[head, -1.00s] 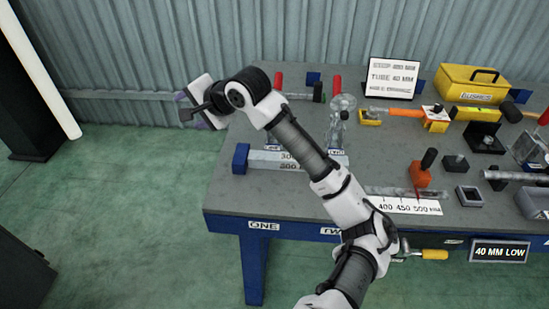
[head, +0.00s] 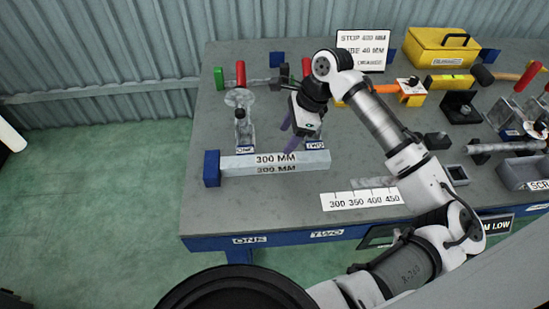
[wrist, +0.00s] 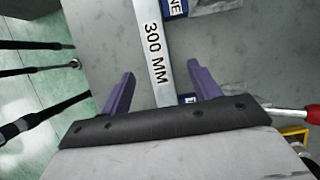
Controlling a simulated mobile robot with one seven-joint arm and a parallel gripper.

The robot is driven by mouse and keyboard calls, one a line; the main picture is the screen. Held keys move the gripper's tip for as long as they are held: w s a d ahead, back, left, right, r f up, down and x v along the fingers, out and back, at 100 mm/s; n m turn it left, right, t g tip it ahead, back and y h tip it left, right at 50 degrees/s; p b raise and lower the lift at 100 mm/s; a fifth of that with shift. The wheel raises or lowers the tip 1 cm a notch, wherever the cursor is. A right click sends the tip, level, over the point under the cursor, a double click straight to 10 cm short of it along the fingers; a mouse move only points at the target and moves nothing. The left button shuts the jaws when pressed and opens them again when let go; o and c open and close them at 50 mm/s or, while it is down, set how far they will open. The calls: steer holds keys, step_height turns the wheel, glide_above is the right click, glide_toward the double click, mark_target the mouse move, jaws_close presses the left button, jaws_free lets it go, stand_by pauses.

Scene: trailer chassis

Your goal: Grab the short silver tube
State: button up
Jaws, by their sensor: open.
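A silver square tube marked 300 MM (head: 275,162) lies on the bench, its left end near a blue block (head: 212,168). My gripper (head: 294,132) is open and empty above the bench, behind the tube's right part and by the clamp labelled TWO. In the wrist view the tube (wrist: 152,40) runs lengthwise between the spread purple fingers of my gripper (wrist: 160,75). The fingers do not appear to touch it. The tube's near end is hidden by the gripper body. Another silver tube (head: 495,148) lies at the right.
Toggle clamp ONE (head: 243,125) with a red handle stands behind the tube. A white ruler strip (head: 362,199) lies front right. A yellow toolbox (head: 440,50), sign (head: 362,48) and orange tool (head: 385,92) are farther back. The bench's front left is clear.

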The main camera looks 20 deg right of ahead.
mark_target(276, 158)
steer(key=x, duration=0.4)
steer(key=shift+f+p, duration=0.2)
steer(key=shift+p, duration=0.1)
steer(key=shift+s+p+x, duration=0.15)
steer(key=shift+p+x, duration=0.35)
steer(key=shift+x, duration=0.85)
steer(key=shift+s+p+x, duration=0.1)
steer(key=shift+p+x, duration=0.4)
steer(key=shift+x, duration=0.85)
steer(key=shift+s+d, duration=0.1)
jaws_close()
